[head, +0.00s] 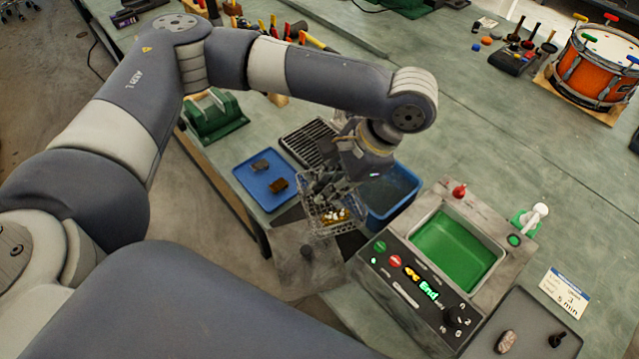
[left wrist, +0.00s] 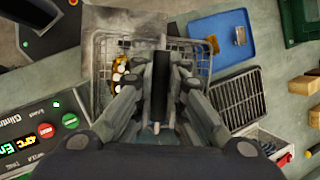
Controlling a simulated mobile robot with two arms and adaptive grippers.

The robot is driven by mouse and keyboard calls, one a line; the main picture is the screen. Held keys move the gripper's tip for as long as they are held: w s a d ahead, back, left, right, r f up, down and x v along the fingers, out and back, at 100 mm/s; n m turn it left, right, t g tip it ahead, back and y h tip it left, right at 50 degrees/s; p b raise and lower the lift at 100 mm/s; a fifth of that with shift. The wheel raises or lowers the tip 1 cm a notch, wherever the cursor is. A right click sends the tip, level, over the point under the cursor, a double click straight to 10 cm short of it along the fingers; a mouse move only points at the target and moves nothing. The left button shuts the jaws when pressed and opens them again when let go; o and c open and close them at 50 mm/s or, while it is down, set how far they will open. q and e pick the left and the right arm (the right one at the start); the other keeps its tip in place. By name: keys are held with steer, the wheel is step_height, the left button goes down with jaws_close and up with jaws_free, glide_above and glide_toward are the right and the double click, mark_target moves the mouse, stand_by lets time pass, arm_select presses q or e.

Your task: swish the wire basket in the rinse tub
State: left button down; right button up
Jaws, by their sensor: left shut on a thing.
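The wire basket (head: 324,217) is a silver mesh box with small brass-coloured and pale parts inside; it also shows in the left wrist view (left wrist: 203,58). The finger tips partly hide the grip. The rinse tub (head: 403,182) is a blue open box just right of the basket in the head view, partly behind my wrist. The basket appears outside the tub, to its left. My right gripper is not in view.
A cleaner with green liquid (head: 452,242) and a lit panel stands right of the tub. A grey metal plate (head: 303,262) is below the basket. A drum (head: 596,66) stands far right.

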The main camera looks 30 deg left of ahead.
arm_select(q)
steer(key=w+m, duration=0.1)
steer(key=d+m+t, duration=0.1)
steer(key=m, duration=0.1)
steer(key=w+m+t, duration=0.1)
steer(key=m, duration=0.1)
steer(key=shift+w+d+p, duration=0.35)
steer(key=shift+d+p, duration=0.05)
steer(key=w+d+m+t+h+p, duration=0.1)
steer(key=w+d+m+t+h, duration=0.3)
steer(key=m, duration=0.6)
steer(key=w+m+h+p, duration=0.15)
steer(key=w+m, duration=0.35)
steer(key=m, duration=0.6)
steer(key=shift+w+a+f+m+g+h+b, duration=0.15)
steer(key=shift+w+f+m+h+b, duration=0.6)
steer(key=shift+f+b, duration=1.05)
steer(key=shift+w+a+f+m+g+h+b, duration=0.15)
steer(key=shift+w+f+m+b, duration=0.35)
steer(key=shift+f+m+b, duration=1.25)
steer(key=shift+w+a+f+m+g+h+b, duration=0.15)
steer(key=shift+w+f+h+b, duration=0.6)
steer(key=shift+f, duration=1.95)
steer(key=shift+s+y, duration=0.15)
steer(key=shift+y, duration=0.15)
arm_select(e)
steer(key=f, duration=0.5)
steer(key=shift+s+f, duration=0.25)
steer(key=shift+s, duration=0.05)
